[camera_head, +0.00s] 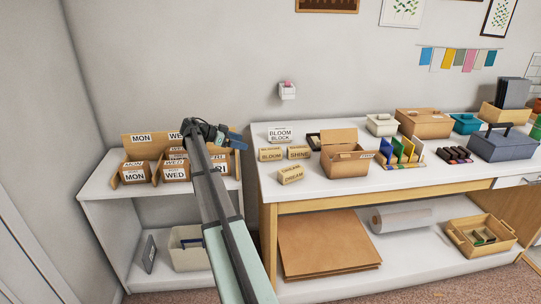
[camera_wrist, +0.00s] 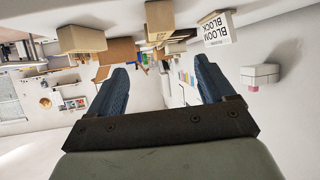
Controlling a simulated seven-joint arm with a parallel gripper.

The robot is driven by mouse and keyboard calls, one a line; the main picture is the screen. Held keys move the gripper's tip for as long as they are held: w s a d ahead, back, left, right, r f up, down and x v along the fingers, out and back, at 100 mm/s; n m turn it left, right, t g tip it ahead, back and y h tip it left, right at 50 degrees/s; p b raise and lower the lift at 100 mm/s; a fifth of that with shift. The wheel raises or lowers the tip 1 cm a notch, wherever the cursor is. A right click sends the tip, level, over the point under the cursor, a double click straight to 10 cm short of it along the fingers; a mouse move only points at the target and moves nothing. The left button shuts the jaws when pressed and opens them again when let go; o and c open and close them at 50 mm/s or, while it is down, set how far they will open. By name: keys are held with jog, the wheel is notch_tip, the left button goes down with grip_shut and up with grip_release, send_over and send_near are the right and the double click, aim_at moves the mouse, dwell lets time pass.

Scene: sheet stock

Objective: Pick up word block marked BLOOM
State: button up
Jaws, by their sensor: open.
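The word block marked BLOOM (camera_head: 271,155) is a small tan wooden block. It lies on the white bench top near its left end, below a white sign reading BLOOM BLOCK (camera_head: 280,134). The sign also shows in the wrist view (camera_wrist: 217,29). Tan blocks marked SHINE (camera_head: 298,153) and DREAM (camera_head: 291,175) lie to its right and in front. My gripper (camera_head: 237,141) is left of the BLOOM block, apart from it, above the gap between shelf and bench. In the wrist view its blue fingers (camera_wrist: 163,80) are spread and empty. Which tan shape there is BLOOM, I cannot tell.
A cardboard box (camera_head: 346,163) stands right of the blocks, with a colourful rack (camera_head: 401,154) beyond. Left, a lower shelf unit (camera_head: 108,188) holds boxes marked MON (camera_head: 135,173) and WED (camera_head: 176,171). The bench front near DREAM is clear.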

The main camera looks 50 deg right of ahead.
aim_at(270, 149)
jog(key=x, duration=1.3)
jog(key=shift+s+d, duration=0.15)
jog(key=shift+d, duration=0.2)
jog(key=c, duration=1.2)
